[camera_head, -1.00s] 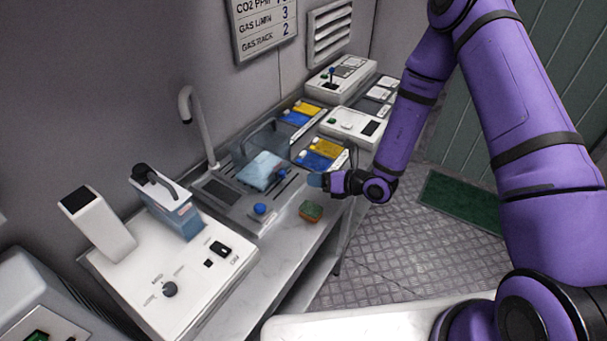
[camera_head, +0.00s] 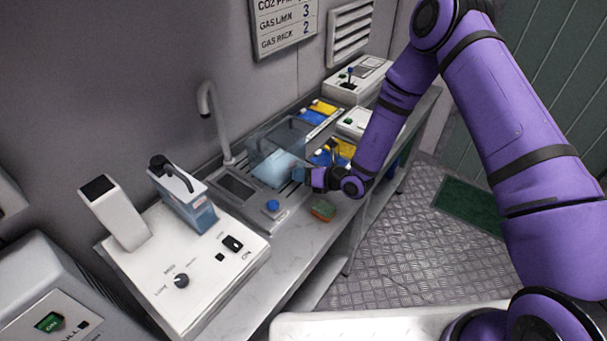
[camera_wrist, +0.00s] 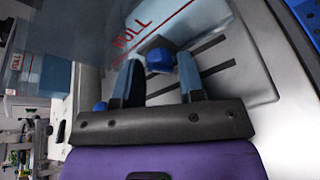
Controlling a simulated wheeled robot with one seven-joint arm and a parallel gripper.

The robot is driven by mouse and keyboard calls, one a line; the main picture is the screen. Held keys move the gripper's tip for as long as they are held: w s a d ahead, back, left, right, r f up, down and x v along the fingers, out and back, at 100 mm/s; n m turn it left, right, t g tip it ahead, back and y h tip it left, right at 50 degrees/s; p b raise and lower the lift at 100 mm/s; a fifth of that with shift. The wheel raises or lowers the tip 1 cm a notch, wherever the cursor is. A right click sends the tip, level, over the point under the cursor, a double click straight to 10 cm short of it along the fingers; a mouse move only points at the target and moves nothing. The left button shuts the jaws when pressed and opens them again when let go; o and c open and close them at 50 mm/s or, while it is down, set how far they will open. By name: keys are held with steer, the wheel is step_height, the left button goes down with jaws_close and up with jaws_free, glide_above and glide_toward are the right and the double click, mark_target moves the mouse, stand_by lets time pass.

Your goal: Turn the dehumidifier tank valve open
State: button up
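The dehumidifier tank (camera_head: 268,140) is a clear box with light blue contents, standing on the grey drain tray beyond the counter front. In the wrist view the tank (camera_wrist: 195,12) fills the top and bears red FULL lettering. Its valve, a small blue knob (camera_wrist: 159,60), shows at the tank's lower edge. My gripper (camera_wrist: 161,68) is open, with one blue-grey finger on each side of the knob and a visible gap to the right finger. In the head view my gripper (camera_head: 300,174) is at the tank's right side and hides the valve.
A curved tap (camera_head: 212,115) stands behind the drain tray (camera_head: 245,207). A blue button (camera_head: 272,205) and a green-and-orange sponge (camera_head: 322,210) are near the counter front. A white device (camera_head: 190,270) holds another blue tank (camera_head: 185,205).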

steer(key=c, duration=0.6)
steer(key=shift+d+m+g, duration=0.15)
steer(key=shift+m+g, duration=0.15)
steer(key=shift+m, duration=0.4)
steer(key=shift+c, duration=0.2)
steer(key=shift+m+y, duration=0.4)
steer(key=o, duration=0.6)
steer(key=shift+o, duration=0.2)
steer(key=v, duration=1)
steer(key=shift+d+r, duration=0.1)
steer(key=shift+d, duration=0.2)
